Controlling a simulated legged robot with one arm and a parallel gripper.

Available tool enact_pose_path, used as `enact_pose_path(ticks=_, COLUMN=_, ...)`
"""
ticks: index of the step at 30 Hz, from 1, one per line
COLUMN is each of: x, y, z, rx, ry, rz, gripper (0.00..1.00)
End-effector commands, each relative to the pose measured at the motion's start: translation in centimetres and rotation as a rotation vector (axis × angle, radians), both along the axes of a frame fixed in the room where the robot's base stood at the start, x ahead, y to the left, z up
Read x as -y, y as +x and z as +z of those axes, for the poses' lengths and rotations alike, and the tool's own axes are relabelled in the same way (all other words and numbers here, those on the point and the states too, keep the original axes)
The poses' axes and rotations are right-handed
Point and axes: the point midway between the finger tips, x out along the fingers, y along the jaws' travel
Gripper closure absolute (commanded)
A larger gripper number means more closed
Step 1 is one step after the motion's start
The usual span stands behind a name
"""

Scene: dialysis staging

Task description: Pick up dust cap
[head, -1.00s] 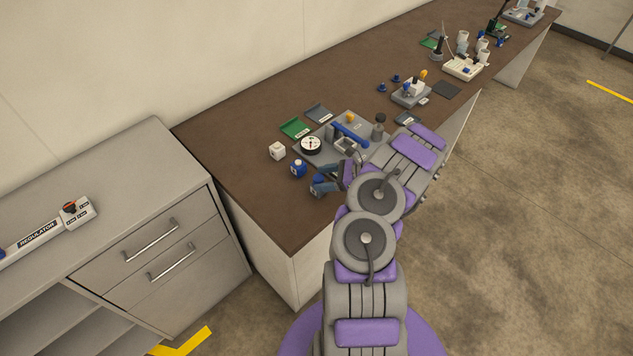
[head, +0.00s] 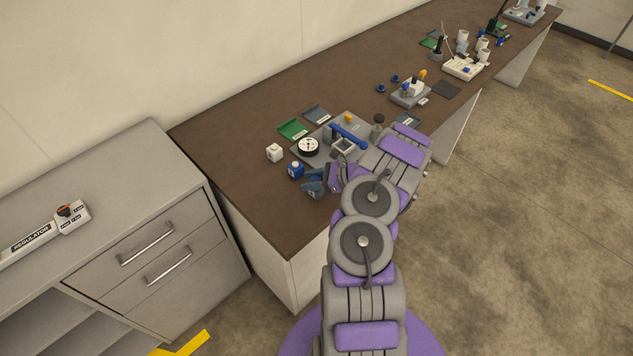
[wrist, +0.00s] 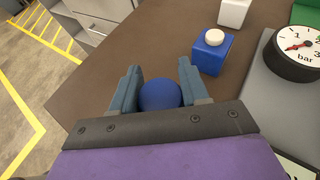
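A blue, rounded dust cap (wrist: 160,96) shows in the wrist view between the two blue-grey fingers of my gripper (wrist: 158,85). The fingers are apart, one on each side of the cap, and I see no clear grip on it. Whether they touch it is hard to tell. In the head view my gripper (head: 314,182) is low over the near left end of the brown bench (head: 230,150). The cap cannot be made out there.
A blue block with a white top (wrist: 209,50) stands just beyond the fingers; a white cube (head: 274,152) is behind it. A pressure gauge (head: 308,147) sits on a grey plate to the right. The bench's front edge is close to my gripper.

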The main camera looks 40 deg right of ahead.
Motion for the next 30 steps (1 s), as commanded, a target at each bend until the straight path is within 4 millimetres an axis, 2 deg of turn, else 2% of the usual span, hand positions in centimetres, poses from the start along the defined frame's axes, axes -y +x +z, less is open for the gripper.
enact_pose_path(ticks=1, x=0.0, y=0.0, z=0.0, rx=-0.001, ry=-0.001, rz=0.0, gripper=0.66)
enact_pose_path(ticks=7, x=-0.4, y=0.0, z=0.0, rx=-0.002, ry=-0.003, rz=0.0, gripper=0.85)
enact_pose_path(ticks=14, x=-0.2, y=0.0, z=0.1, rx=-0.001, ry=-0.002, rz=0.0, gripper=0.85)
enact_pose_path(ticks=17, x=-0.1, y=0.0, z=0.8, rx=0.0, ry=-0.001, rz=0.0, gripper=0.85)
enact_pose_path(ticks=30, x=-0.2, y=0.1, z=8.3, rx=0.004, ry=-0.003, rz=0.001, gripper=0.85)
